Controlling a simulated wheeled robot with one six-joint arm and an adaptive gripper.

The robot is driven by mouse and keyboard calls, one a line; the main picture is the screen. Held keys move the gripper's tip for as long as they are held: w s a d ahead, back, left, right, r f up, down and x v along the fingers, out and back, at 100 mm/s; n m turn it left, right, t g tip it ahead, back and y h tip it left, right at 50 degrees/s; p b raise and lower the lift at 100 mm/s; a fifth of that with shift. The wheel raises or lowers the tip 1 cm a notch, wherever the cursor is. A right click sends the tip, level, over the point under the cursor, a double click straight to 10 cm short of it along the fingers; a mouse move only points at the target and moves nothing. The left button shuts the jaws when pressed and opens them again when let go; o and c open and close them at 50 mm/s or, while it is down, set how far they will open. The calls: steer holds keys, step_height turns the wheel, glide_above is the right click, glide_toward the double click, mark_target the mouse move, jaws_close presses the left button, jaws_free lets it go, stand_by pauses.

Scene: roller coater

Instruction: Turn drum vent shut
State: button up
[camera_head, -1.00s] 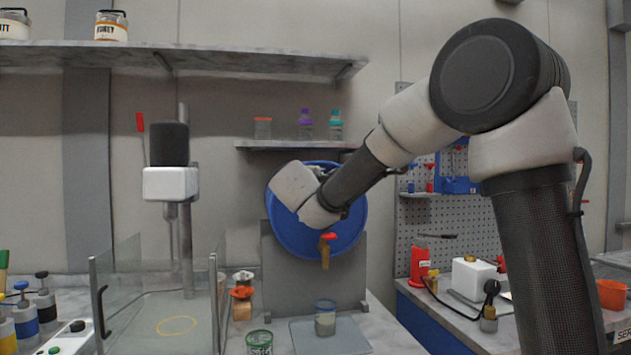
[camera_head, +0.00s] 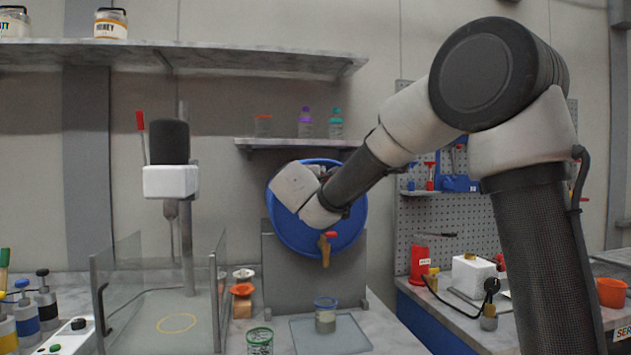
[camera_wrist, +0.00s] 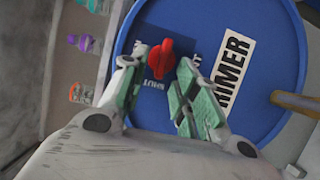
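The blue drum (camera_head: 347,237) lies on its side in a grey stand, its round end facing me. In the wrist view the drum end (camera_wrist: 270,25) carries a PRIMER label (camera_wrist: 236,62). The red drum vent (camera_wrist: 161,60) sits on a dark blue plate with white lettering, one word looking like SHUT. My gripper (camera_wrist: 160,68) is open. Its two green-padded fingers are on either side of the vent, with visible gaps; whether the tips reach its depth I cannot tell. In the head view my wrist hides the vent and most of the gripper.
A brass tap (camera_head: 326,255) with a red handle projects from the drum's lower front, above a jar (camera_head: 325,316) on a plate. A shelf (camera_head: 290,144) with small bottles is close behind, to the drum's upper left. A glass-walled mixer stand (camera_head: 170,182) is left.

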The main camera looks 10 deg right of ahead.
steer(key=shift+s, duration=0.1)
steer(key=v, duration=1.1)
steer(key=shift+s+a, duration=0.2)
steer(key=shift+s, duration=0.15)
steer(key=shift+f, duration=0.1)
